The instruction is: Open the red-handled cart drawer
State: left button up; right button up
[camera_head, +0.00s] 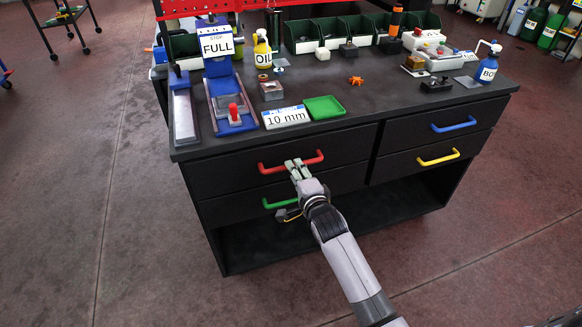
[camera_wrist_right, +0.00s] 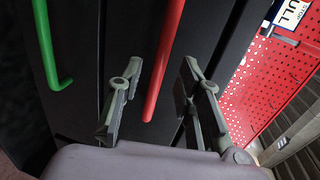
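The red handle (camera_head: 312,161) is on the upper left drawer of the black cart, and that drawer front (camera_head: 225,171) looks flush with the cart. My right gripper (camera_head: 295,165) is at the middle of the red handle, reaching in from the front right. In the right wrist view, the red handle (camera_wrist_right: 165,58) runs between the two spread fingers of my right gripper (camera_wrist_right: 157,95), with a visible gap on each side. The exact depth of the fingertips past the bar is hard to tell. My left gripper is in neither view.
A green handle (camera_head: 270,203) lies just below, partly behind my right gripper. Blue (camera_head: 454,125) and yellow (camera_head: 438,158) handles are on the right drawers. The cart top (camera_head: 345,90) carries bottles, bins, a green tray (camera_head: 325,107) and a "10 mm" sign (camera_head: 286,117). Floor in front is clear.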

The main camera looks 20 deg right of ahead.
jog(key=shift+x, duration=2.1)
jog(key=shift+c, duration=0.6)
grip_shut()
